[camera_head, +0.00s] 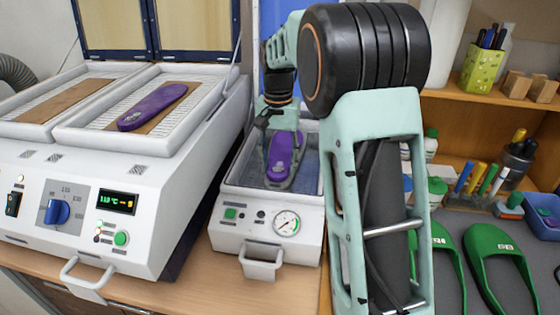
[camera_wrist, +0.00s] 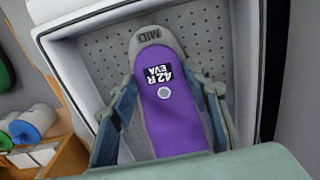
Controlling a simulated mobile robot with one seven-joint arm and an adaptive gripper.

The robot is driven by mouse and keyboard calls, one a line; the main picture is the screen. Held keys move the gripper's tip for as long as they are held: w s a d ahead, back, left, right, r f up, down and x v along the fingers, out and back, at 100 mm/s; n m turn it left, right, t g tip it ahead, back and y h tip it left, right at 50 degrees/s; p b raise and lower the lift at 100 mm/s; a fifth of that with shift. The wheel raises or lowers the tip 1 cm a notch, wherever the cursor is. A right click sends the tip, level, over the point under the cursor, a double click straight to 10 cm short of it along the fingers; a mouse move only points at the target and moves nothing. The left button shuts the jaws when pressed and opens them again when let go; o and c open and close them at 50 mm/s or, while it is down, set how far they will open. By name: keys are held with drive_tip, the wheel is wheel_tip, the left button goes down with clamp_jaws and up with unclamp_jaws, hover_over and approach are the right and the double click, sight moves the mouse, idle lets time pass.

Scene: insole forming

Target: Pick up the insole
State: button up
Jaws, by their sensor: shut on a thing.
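A purple insole (camera_wrist: 178,125) marked "42R EVA" lies along a grey form marked MID (camera_wrist: 146,36) in the wrist view. In the head view this insole (camera_head: 279,163) shows inside the vacuum press bed (camera_head: 232,174), with my gripper (camera_head: 284,151) reaching down over it. In the wrist view my gripper (camera_wrist: 168,99) has one finger at each side of the insole and is shut on it. The near end of the insole is hidden by my gripper's body. A second purple insole (camera_head: 152,107) lies on a brown board on the heater's right tray.
The heater (camera_head: 110,200) stands left of the press (camera_head: 226,245), with its lids raised. Green shoe-shaped pieces (camera_head: 497,255) lie on a grey mat at right. A shelf (camera_head: 480,105) with a pen holder (camera_head: 482,69) and wooden blocks is behind. My arm hides part of the right side.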

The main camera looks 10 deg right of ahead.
drive_tip(key=shift+r, duration=0.4)
wheel_tip(320, 180, up, 2)
drive_tip(key=shift+s+r, duration=0.1)
drive_tip(key=shift+r, duration=0.15)
drive_tip(key=s+r+b, duration=0.1)
drive_tip(key=s+r, duration=0.8)
drive_tip(key=s, duration=0.5)
drive_tip(key=shift+a+r+b, duration=0.15)
drive_tip(key=shift+r+b, duration=0.05)
drive_tip(key=shift+b, duration=0.15)
drive_tip(key=shift+w, duration=0.1)
wheel_tip(320, 180, up, 3)
drive_tip(key=p, duration=0.4)
